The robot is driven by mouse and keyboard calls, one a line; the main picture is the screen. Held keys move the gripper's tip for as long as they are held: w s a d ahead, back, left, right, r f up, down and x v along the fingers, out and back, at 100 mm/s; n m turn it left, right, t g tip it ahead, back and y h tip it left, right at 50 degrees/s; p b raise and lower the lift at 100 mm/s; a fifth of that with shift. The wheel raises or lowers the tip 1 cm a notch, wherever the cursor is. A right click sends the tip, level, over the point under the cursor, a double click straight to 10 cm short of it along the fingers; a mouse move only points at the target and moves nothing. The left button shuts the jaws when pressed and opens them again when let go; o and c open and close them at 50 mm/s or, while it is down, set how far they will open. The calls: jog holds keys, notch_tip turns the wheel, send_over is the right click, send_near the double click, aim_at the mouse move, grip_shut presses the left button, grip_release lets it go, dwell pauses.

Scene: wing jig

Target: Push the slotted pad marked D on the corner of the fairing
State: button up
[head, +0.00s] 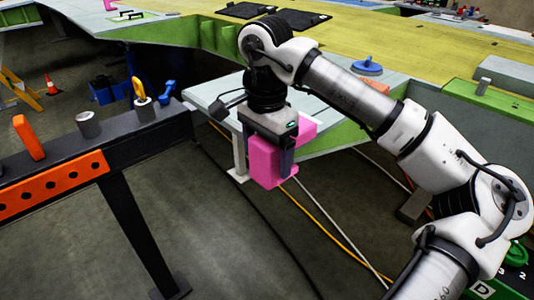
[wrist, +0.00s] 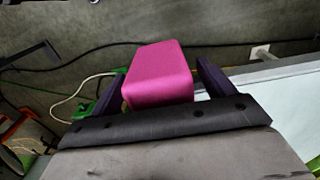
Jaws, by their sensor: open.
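A bright pink pad (head: 263,163) is at the near corner of the pale grey fairing (head: 215,92), partly behind my gripper in the head view. No letter D or slot can be made out on it. My gripper (head: 284,160) points down at the pad, with its jaws open. In the wrist view the pad (wrist: 158,75) lies between the two dark fingers, with a gap visible on the right side. The fairing (wrist: 285,95) shows at the right there. How far the pad sits over the corner is hidden.
A dark beam (head: 130,135) at left carries an orange block (head: 28,137), a grey cylinder (head: 88,124) and a yellow-handled tool (head: 141,100). Another pink pad (head: 104,29) is at the far left corner. A blue round-based object (head: 367,67) stands behind my arm. Cables cross the floor.

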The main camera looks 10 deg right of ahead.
notch_tip(320, 180, up, 13)
jog(key=shift+r, duration=0.15)
jog(key=shift+s, duration=0.1)
dwell(0.3)
